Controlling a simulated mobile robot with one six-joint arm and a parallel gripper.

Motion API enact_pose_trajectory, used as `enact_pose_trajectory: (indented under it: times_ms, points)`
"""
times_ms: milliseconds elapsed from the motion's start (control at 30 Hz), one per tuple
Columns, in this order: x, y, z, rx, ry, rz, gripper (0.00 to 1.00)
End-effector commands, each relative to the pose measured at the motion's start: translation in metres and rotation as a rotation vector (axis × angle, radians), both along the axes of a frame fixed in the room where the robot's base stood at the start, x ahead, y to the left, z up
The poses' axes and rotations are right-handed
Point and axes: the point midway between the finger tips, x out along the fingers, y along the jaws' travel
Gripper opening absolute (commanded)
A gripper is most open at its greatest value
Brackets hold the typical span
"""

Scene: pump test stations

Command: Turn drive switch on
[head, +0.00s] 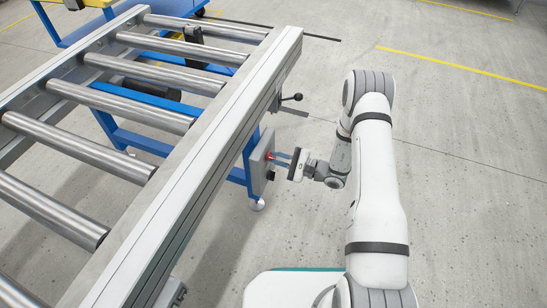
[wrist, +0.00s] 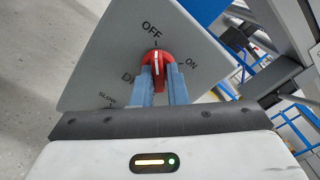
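The drive switch (wrist: 157,62) is a red rotary knob on a grey panel (wrist: 195,45) with OFF and ON printed above it. Its white pointer line points at OFF. In the head view the red knob (head: 269,155) shows on the face of the small grey box (head: 261,163) at the conveyor's side. My gripper (wrist: 161,72) faces the panel, with its two blue fingers close together on either side of the knob's grip, seemingly pressed on it. In the head view my gripper (head: 277,159) reaches the box from the right. Lettering below the knob is partly hidden by the fingers.
The roller conveyor (head: 190,190) with its side rail runs along the left. A black-knobbed lever (head: 292,98) sticks out from the rail beyond the box. Blue legs stand under the conveyor. The floor on the right is open, with yellow lines (head: 460,68).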

Motion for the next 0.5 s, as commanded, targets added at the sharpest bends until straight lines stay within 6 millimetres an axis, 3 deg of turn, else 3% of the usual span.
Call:
enact_pose_trajectory:
  times_ms: [100,267,300,500]
  points:
    - [0.001,-0.001,0.001,0.001,-0.001,-0.001,0.01]
    - [0.001,-0.001,0.001,0.002,-0.004,-0.003,0.00]
    - [0.001,0.013,0.001,0.002,-0.004,0.000,0.00]
    - [0.002,0.004,0.003,0.009,0.011,0.002,0.00]
